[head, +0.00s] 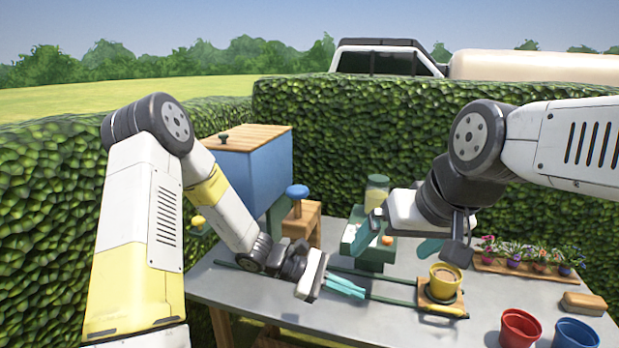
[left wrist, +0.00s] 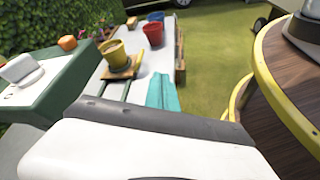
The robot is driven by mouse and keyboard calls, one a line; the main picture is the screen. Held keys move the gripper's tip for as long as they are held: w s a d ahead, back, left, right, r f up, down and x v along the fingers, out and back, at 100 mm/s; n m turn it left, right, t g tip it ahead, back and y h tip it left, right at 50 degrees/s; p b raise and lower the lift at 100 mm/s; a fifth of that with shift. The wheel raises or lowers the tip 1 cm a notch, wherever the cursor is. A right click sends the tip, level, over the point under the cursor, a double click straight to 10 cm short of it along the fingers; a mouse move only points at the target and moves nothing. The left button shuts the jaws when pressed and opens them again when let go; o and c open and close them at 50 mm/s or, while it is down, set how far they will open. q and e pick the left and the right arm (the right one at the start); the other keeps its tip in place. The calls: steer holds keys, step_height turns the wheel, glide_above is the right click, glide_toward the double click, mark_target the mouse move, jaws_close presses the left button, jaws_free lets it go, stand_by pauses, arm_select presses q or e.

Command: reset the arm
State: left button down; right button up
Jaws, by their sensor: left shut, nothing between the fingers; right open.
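My left arm comes in from the left, and its left gripper (head: 346,287) is low over the front of the grey table (head: 245,290). Its teal fingers are together with nothing between them; they also show shut in the left wrist view (left wrist: 163,94). My right arm comes in from the right. Its right gripper (head: 402,243) is open above the back middle of the table, close to the green stand in this view. Its fingertips are partly hard to make out against the green stand.
A yellow pot (head: 444,283) sits on a wooden carrier on green rails (head: 390,298). Red (head: 520,329) and blue (head: 575,334) pots stand front right. A flower tray (head: 520,268) is at back right. A green stand (head: 372,255), wooden stool (head: 303,222) and blue box (head: 250,165) stand behind.

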arm_select(q)
steer(key=s+a+r+m+t+y, duration=0.4)
steer(key=s+a+r+m+y, duration=0.1)
steer(key=a+r, duration=0.6)
steer(key=s+a+r+m+t+y, duration=0.4)
steer(key=s+a+r+m+y, duration=0.2)
steer(key=a+r, duration=0.4)
steer(key=s+a, duration=0.1)
steer(key=a, duration=0.3)
steer(key=shift+s+r+m, duration=0.35)
steer(key=shift+s+m, duration=0.05)
